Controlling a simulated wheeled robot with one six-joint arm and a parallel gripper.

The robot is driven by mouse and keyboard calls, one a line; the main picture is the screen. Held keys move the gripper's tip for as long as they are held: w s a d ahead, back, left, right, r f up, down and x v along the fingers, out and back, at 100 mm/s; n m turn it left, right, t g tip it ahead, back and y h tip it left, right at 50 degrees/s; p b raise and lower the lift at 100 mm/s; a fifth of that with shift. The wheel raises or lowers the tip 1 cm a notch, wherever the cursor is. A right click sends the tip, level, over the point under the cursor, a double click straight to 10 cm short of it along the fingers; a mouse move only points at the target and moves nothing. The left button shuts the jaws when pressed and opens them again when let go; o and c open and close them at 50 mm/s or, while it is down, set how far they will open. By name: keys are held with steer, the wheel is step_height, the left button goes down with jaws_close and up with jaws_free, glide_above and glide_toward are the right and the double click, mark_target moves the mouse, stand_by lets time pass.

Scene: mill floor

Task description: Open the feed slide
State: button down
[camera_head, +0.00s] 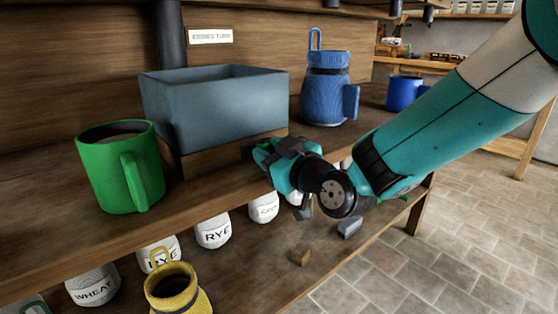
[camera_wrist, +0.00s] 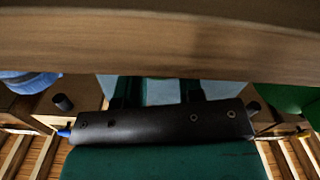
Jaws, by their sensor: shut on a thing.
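A blue-grey open bin (camera_head: 215,103) stands on a wooden base (camera_head: 212,158) on the upper shelf, in the middle of the head view. My gripper (camera_head: 256,151) is at the front right of this base, low against it, and is shut on a small dark part there. I take this part to be the feed slide's handle; my fingers hide most of it. The slide itself cannot be made out. In the wrist view my gripper (camera_wrist: 158,92) reaches away from its dark body, with blue-grey surface showing between the fingers.
A green mug (camera_head: 125,170) stands left of the bin, a blue jug (camera_head: 327,90) right of it and a blue mug (camera_head: 402,93) farther right. The lower shelf holds labelled sacks (camera_head: 213,231), a yellow jug (camera_head: 174,288) and small blocks (camera_head: 300,257). Tiled floor is open at right.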

steer(key=c, duration=0.8)
jaws_free()
steer(key=shift+o, duration=0.2)
steer(key=b+v, duration=1)
steer(key=v, duration=0.7)
steer(key=shift+d, duration=0.25)
steer(key=shift+s, duration=0.1)
